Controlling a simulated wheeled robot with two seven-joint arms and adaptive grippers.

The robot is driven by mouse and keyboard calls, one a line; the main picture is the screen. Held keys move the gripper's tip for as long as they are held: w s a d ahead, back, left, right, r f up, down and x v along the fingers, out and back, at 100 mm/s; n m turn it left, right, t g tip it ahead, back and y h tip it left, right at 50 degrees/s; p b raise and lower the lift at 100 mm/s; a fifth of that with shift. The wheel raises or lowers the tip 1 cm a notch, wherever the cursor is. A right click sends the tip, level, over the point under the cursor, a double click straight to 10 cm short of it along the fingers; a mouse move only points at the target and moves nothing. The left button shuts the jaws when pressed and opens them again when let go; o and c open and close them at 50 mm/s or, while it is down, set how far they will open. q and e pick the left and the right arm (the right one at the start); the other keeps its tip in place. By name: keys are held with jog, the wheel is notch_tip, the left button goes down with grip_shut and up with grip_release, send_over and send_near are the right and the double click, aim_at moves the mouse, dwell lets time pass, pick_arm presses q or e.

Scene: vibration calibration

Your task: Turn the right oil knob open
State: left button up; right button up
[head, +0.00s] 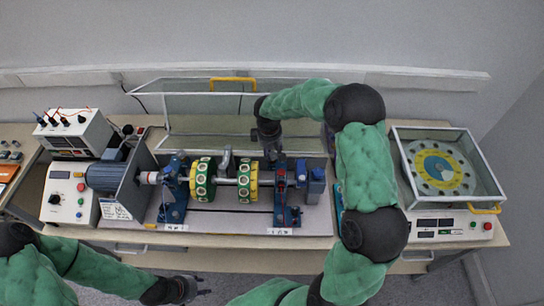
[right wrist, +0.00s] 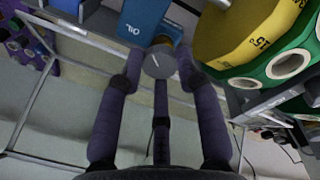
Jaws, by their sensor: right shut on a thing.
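The right oil knob (right wrist: 160,62) is a round grey disc with a short white line on its face, below a blue block marked OIL (right wrist: 146,22) in the right wrist view. My right gripper (right wrist: 158,78) has its fingers on either side of the knob and is shut on it. In the head view my right gripper (head: 270,150) reaches down at the back of the right blue bearing stand (head: 287,205) and hides the knob. My left gripper (head: 186,289) is low at the front, below the table edge, away from the rig; its finger opening is too small to judge.
Green and yellow discs (head: 203,180) sit on the shaft, left of my right gripper; one yellow disc (right wrist: 240,30) is close in the right wrist view. A clear guard with a yellow handle (head: 232,80) stands behind. A motor (head: 104,178) and control boxes are left.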

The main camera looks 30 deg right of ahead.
jog(key=m+b, duration=0.1)
jog(key=m, duration=0.1)
jog(key=m+b, duration=0.1)
jog(key=m, duration=0.1)
jog(key=shift+a+f+m+g, duration=0.1)
jog(key=shift+f+m+g, duration=0.1)
jog(key=shift+m+g, duration=0.1)
jog(key=shift+w+m+b, duration=0.1)
jog(key=shift+m+b, duration=0.9)
jog(key=shift+m, duration=1.3)
jog(key=o, duration=1.1)
jog(key=shift+o, duration=0.2)
jog(key=shift+r, duration=0.1)
jog(key=shift+r, duration=0.1)
jog(key=shift+w+r, duration=0.1)
jog(key=shift+r, duration=0.1)
notch_tip(320, 180, up, 11)
jog(key=a, duration=0.1)
jog(key=shift+w+r, duration=0.15)
jog(key=shift+w, duration=0.05)
